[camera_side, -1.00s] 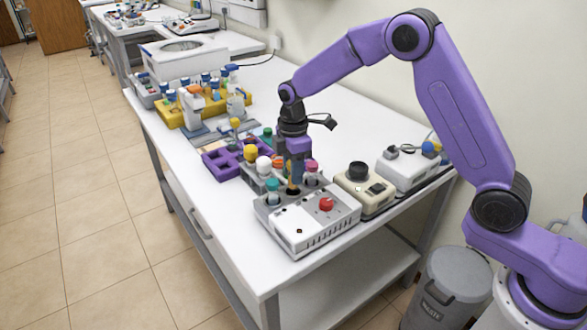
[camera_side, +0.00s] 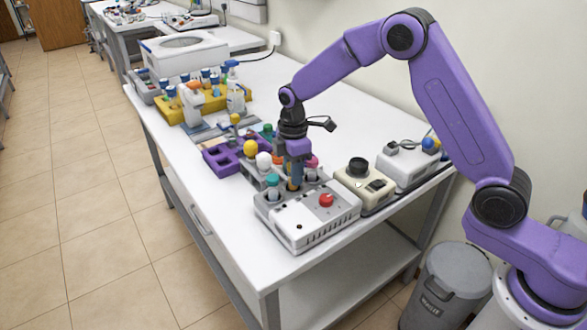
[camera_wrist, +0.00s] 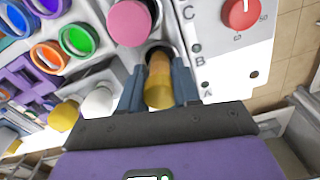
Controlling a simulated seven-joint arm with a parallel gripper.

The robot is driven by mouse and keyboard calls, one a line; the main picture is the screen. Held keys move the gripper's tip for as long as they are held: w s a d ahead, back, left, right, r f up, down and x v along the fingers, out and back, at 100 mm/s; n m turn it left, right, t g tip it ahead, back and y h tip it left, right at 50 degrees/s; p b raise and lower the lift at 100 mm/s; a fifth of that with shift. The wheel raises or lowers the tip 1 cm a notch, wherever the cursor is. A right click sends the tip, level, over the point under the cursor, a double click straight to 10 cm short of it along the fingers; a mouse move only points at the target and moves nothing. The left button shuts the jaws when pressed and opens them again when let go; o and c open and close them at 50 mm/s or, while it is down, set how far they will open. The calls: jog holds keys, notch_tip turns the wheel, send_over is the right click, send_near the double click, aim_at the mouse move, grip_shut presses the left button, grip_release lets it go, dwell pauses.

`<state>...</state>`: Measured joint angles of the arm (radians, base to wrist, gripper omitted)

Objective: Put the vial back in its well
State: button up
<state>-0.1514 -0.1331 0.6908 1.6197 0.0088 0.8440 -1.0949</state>
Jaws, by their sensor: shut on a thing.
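My gripper (camera_side: 294,178) is shut on an amber-yellow vial (camera_wrist: 159,80), which shows between the two blue-grey fingers in the wrist view. It points down over the white block (camera_side: 305,222) with the red knob. The vial's far end meets a dark round well (camera_wrist: 158,50) in the block; I cannot tell how deep it reaches in. A pink-capped vial (camera_wrist: 130,22) stands in the block beside that well, and its cap shows partly behind the gripper in the side view (camera_side: 313,161). A teal-capped vial (camera_side: 272,181) stands at the block's left.
The red knob (camera_wrist: 240,13) and letters A, B and C lie right of the well in the wrist view. A yellow cap (camera_side: 250,147), a white cap (camera_side: 263,160) and a purple rack (camera_side: 221,158) stand behind the block. A beige device (camera_side: 364,186) stands close on the right.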

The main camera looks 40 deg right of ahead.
jog(key=shift+f, duration=0.5)
dwell(0.8)
jog(key=o, duration=1.1)
notch_tip(320, 180, up, 18)
jog(key=f, duration=0.1)
jog(key=s+m, duration=0.2)
jog(key=s, duration=1.6)
jog(key=s+d+f, duration=0.2)
jog(key=s+d, duration=0.2)
jog(key=s, duration=0.5)
jog(key=s+d+f+m, duration=0.1)
jog(key=s+d+f, duration=0.2)
jog(key=s, duration=0.7)
jog(key=shift+d+f, duration=0.35)
jog(key=shift+d, duration=0.45)
